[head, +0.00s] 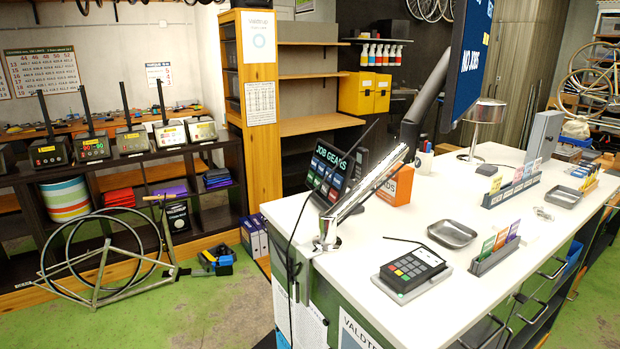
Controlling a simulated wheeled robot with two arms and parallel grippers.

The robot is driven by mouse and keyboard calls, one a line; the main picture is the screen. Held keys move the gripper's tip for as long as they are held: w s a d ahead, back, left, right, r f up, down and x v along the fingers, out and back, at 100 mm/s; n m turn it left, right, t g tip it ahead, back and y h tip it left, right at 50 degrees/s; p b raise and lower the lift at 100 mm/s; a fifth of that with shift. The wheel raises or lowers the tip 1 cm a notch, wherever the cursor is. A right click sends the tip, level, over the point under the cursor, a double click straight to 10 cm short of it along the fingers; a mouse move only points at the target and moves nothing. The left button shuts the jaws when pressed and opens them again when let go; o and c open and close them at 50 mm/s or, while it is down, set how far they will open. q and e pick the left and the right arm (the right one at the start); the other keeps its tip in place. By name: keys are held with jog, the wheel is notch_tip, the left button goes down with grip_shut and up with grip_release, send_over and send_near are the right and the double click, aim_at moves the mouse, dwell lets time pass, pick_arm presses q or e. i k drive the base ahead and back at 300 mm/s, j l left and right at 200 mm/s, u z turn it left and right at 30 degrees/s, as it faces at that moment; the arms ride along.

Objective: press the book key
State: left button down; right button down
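A small dark keypad terminal (411,270) lies on the white counter near its front edge. It has several grey keys and a few coloured ones. The key labels are too small to read, so I cannot tell which one is the book key. A tilted dark panel headed "JOB GEARS" (331,172), with several coloured tiles, stands at the counter's left end, partly behind a shiny chrome arm. Its tile labels are also unreadable. Neither of my grippers is in view.
The white counter (370,255) has free room around the keypad. A metal dish (452,234), card holders (495,252) and an orange box (396,186) stand on it. A chrome arm (362,195) rises at its left edge.

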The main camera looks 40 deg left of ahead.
aim_at(311, 176)
jog(key=i+j, duration=0.15)
jog(key=j, duration=0.25)
jog(key=i+j+z, duration=0.15)
jog(key=j, duration=0.7)
jog(key=j+z, duration=0.1)
jog(key=j, duration=0.3)
jog(key=k+j+z, duration=0.1)
jog(key=j, duration=0.3)
jog(key=k+j, duration=0.1)
jog(key=j, duration=0.3)
jog(key=k+j+z, duration=0.15)
jog(key=j, duration=0.25)
jog(key=j+z, duration=0.1)
jog(key=j, duration=0.3)
jog(key=k+j+z, duration=0.1)
jog(key=j, duration=0.3)
jog(key=k, duration=0.1)
